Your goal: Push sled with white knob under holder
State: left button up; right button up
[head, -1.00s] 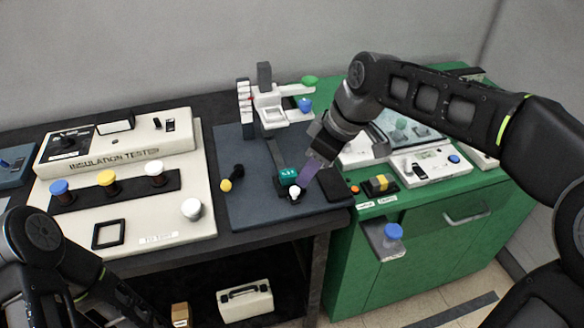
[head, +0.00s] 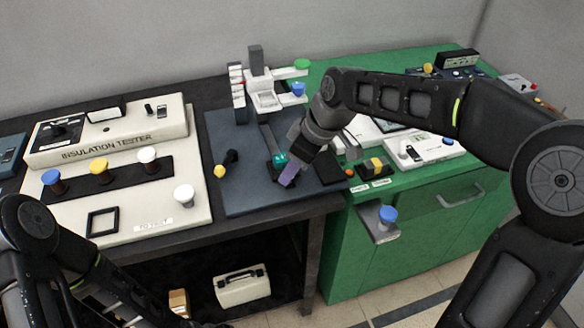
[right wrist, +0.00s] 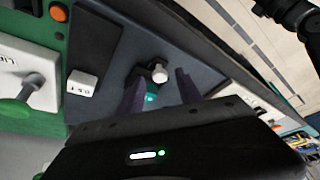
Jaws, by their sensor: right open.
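The sled (head: 280,158) carries a teal block and sits on the dark blue board (head: 235,195), near its front edge. Its white knob (right wrist: 158,72) shows in the right wrist view and is hidden behind my fingers in the head view. My right gripper (head: 288,176) is open, with its purple fingers low over the sled. In the right wrist view the two fingers stand on either side of the knob; I cannot tell whether they touch it. The holder (head: 265,100), a grey and white stand, is at the board's back, beyond the sled along a dark track. My left gripper is out of view.
A yellow-ended black handle (head: 224,165) lies left of the track. The insulation tester (head: 110,140) fills the left. A black pad (head: 328,168) lies right of the sled, beside the green cabinet (head: 420,215). A blue knob (head: 387,213) sits on a low shelf in front.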

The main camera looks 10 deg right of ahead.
jog(key=shift+w+a+f, duration=0.1)
jog(key=shift+a+f, duration=0.05)
jog(key=shift+f, duration=0.3)
jog(key=shift+c, duration=0.3)
grip_shut()
dwell(0.9)
